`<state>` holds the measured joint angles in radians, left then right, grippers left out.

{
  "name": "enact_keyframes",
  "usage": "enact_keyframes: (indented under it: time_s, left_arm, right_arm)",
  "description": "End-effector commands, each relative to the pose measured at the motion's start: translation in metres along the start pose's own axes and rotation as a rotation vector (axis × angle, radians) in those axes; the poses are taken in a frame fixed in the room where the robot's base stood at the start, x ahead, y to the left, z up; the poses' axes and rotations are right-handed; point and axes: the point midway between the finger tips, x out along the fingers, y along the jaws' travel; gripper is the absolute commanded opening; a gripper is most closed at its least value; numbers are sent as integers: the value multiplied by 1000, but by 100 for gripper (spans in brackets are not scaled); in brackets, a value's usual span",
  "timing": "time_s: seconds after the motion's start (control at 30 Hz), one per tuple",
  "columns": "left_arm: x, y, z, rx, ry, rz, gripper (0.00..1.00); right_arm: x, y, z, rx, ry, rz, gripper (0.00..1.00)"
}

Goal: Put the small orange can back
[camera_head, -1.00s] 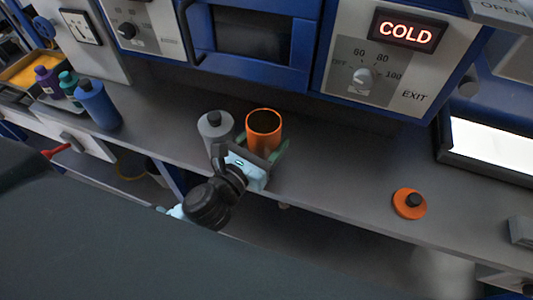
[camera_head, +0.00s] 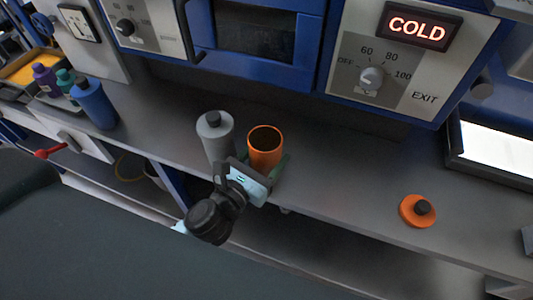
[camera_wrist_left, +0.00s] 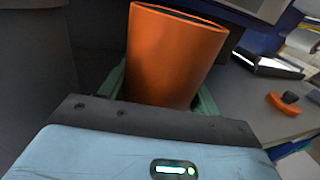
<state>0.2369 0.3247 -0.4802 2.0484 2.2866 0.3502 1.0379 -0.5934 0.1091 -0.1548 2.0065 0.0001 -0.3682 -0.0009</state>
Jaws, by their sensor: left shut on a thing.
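The small orange can (camera_head: 265,146) is open at the top and stands upright at the front part of the grey counter. My left gripper (camera_head: 268,172) is shut on it, with green fingers on either side of its lower part. In the left wrist view the can (camera_wrist_left: 172,55) fills the middle, between the green fingers (camera_wrist_left: 160,95). Whether its base touches the counter is hidden. An orange lid with a black knob (camera_head: 415,211) lies apart on the counter to the right; it also shows in the left wrist view (camera_wrist_left: 284,103). My right gripper is not in view.
A grey bottle (camera_head: 216,140) stands close left of the can. Blue (camera_head: 95,104), teal and purple bottles stand at the far left. A machine with a COLD display (camera_head: 417,27) backs the counter (camera_head: 345,185). A bright panel (camera_head: 495,150) lies at right. The counter between can and lid is clear.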

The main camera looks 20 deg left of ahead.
Motion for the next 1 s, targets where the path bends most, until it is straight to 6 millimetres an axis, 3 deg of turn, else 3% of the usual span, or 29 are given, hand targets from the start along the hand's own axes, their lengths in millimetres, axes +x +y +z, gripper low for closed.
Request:
enact_keyframes:
  time_s: [0.03,0.2,0.57,1.0]
  left_arm:
    - [0,0,-2,-1,1,0,63]
    - [0,0,-1,0,1,0,84]
    - [-1,0,4,1,-1,0,84]
    - [-74,0,-2,-3,8,0,84]
  right_arm:
    - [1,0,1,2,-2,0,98]
    - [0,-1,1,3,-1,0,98]
    - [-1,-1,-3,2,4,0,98]
    - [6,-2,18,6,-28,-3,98]
